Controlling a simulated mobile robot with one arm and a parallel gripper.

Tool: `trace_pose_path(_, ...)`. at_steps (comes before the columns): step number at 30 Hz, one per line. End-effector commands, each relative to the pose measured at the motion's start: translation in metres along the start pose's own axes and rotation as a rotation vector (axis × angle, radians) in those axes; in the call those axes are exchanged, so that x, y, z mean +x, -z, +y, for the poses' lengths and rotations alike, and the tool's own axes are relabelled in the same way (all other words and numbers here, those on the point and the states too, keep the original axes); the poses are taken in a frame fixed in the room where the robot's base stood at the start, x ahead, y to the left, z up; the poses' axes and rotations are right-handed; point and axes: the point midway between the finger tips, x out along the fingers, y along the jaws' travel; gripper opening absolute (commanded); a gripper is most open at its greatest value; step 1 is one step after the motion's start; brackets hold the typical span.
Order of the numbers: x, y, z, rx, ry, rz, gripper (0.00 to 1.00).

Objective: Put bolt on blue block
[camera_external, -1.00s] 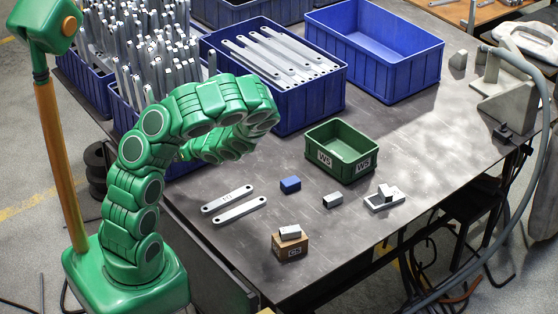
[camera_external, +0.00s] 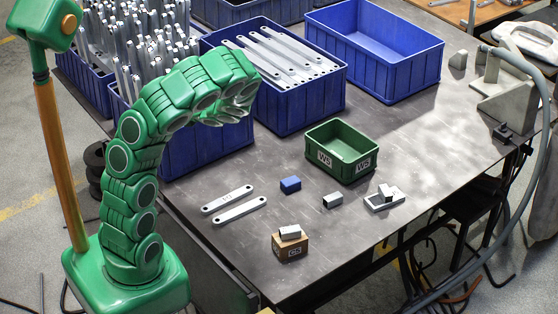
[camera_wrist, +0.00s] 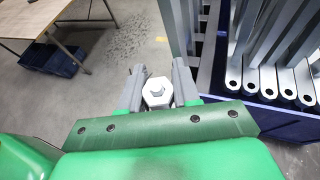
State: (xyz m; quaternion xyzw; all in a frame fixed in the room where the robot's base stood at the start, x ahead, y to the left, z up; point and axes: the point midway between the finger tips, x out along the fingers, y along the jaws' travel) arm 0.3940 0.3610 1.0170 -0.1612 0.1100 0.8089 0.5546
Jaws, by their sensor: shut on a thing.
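The blue block (camera_external: 290,185) lies on the grey table, in front of the small green bin. My gripper (camera_external: 236,112) is high in the external view, in front of the blue bins, and well above and left of the blue block. In the wrist view, my gripper (camera_wrist: 158,92) is shut on the bolt (camera_wrist: 157,93), whose pale hex head shows between the two grey fingers. The bolt's shank is hidden. In the external view I cannot make out the bolt. The blue block is not in the wrist view.
The green bin (camera_external: 342,150) stands behind the blue block. A grey block (camera_external: 332,200), a flat bracket with a block on it (camera_external: 385,199), two flat bars (camera_external: 236,208) and a brown box (camera_external: 290,247) with a metal piece on top lie around. Blue bins (camera_external: 300,110) line the back.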

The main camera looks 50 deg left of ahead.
Motion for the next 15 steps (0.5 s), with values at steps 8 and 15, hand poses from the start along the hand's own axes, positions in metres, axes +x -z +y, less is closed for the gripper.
trace_pose_path(8, -0.004, -0.003, -0.002, 0.004, 0.006, -0.001, 0.00)
trace_pose_path(15, -0.033, 0.025, -0.024, 0.040, 0.091, -0.007, 0.00)
